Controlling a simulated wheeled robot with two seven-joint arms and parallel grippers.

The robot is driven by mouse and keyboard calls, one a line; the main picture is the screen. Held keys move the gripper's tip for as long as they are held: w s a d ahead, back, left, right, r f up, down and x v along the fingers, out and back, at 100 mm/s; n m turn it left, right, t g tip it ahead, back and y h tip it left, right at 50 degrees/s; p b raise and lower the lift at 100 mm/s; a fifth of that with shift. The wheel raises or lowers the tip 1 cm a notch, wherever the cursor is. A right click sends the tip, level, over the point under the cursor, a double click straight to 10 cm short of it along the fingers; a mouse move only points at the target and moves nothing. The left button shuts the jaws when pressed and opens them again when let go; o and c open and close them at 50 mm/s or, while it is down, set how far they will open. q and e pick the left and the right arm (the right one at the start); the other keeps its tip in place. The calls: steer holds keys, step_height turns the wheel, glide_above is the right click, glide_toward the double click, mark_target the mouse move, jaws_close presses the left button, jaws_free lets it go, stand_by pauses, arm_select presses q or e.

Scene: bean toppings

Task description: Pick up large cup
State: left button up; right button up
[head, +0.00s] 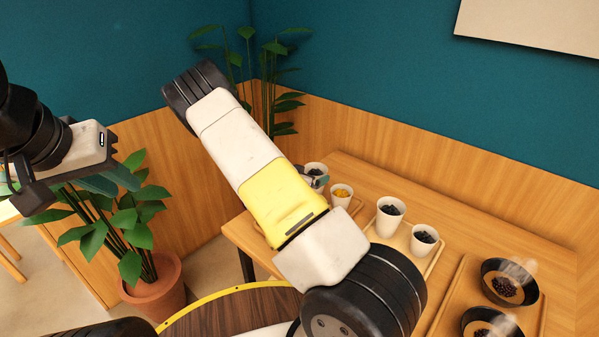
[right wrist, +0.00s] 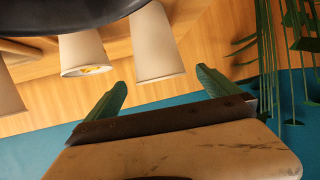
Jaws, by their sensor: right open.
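Several white cups stand on the table. The farthest cup (head: 315,169), with dark contents, is partly hidden by my right gripper (head: 320,181). A cup with yellow contents (head: 342,194) is beside it, then a cup of dark beans (head: 388,219) and another (head: 423,241). In the right wrist view, my right gripper (right wrist: 160,92) is open and empty. One cup (right wrist: 155,48) appears between and just beyond its fingers; it looks taller than the yellow-content cup (right wrist: 84,52) beside it. My left gripper (head: 80,175) is at far left, away from the table; its opening is unclear.
A wooden tray (head: 436,262) holds the two nearer cups. Two dark steaming bowls (head: 510,284) stand on another tray (head: 452,299) at right. My right arm covers part of the table (head: 350,165). Potted plants (head: 155,290) stand at left and behind, near the walls.

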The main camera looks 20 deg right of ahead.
mark_target(320, 167)
steer(key=shift+d+f, duration=0.1)
steer(key=shift+d, duration=0.25)
steer(key=x, duration=0.7)
steer(key=shift+w+d+r, duration=0.1)
steer(key=shift+w+r, duration=0.1)
steer(key=shift+w, duration=0.2)
steer(key=c, duration=1.8)
steer(key=shift+r, duration=0.15)
step_height(320, 167, up, 10)
steer(key=shift+f, duration=0.1)
steer(key=shift+r, duration=1.75)
